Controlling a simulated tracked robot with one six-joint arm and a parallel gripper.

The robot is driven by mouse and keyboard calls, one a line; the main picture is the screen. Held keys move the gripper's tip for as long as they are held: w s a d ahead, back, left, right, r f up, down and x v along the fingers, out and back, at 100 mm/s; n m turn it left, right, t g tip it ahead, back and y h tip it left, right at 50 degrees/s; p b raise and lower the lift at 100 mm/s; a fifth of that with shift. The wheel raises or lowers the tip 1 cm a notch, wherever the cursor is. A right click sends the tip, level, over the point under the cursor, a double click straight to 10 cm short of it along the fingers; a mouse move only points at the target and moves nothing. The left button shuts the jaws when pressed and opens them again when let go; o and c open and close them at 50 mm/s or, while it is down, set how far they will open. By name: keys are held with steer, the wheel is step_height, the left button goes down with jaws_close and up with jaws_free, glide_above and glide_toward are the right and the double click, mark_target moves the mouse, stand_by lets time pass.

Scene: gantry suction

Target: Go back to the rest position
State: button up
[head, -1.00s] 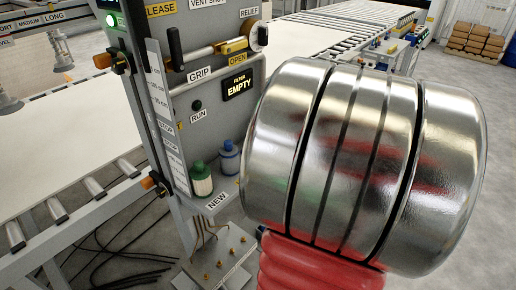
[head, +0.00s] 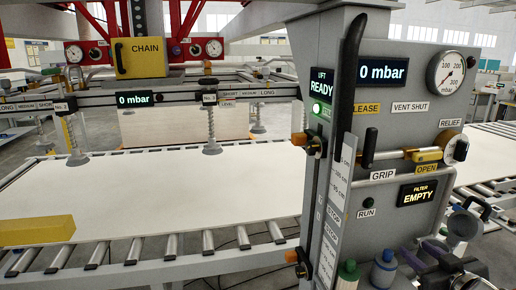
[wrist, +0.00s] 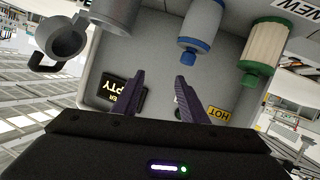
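My gripper (wrist: 156,82) is open and empty in the wrist view, its two dark fingers apart with nothing between them. Beyond its fingertips is the grey control panel (wrist: 215,72), seen upside down. In the head view the panel (head: 400,130) is at the right, reading EMPTY and 0 mbar, with a yellow-handled valve (head: 428,155) beside the OPEN label.
A grey cylindrical housing (wrist: 108,15) and a round ring-shaped part (wrist: 66,38) lie at upper left in the wrist view. A pale sheet (head: 150,190) lies on the roller conveyor, below the suction-cup frame. A yellow block (head: 36,230) is at the left edge.

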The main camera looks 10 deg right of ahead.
steer(key=w+a+r+m+g+h, duration=0.2)
steer(key=a+r+g+h, duration=0.15)
steer(key=a, duration=0.55)
steer(key=s+a+f+g+y, duration=0.1)
steer(key=s+a, duration=0.3)
steer(key=a, duration=0.4)
steer(key=s+a+f+n+g+y, duration=0.1)
steer(key=s+a+f+g+y, duration=0.1)
steer(key=a, duration=0.6)
steer(key=s+a+f+n+g+y, duration=0.1)
steer(key=s+a+g+y, duration=0.1)
steer(key=s+a, duration=0.4)
steer(key=a+y, duration=0.1)
steer(key=a, duration=0.1)
steer(key=shift+s+a+f+y, duration=0.3)
steer(key=shift+a+f+y, duration=0.05)
steer(key=shift+f, duration=0.05)
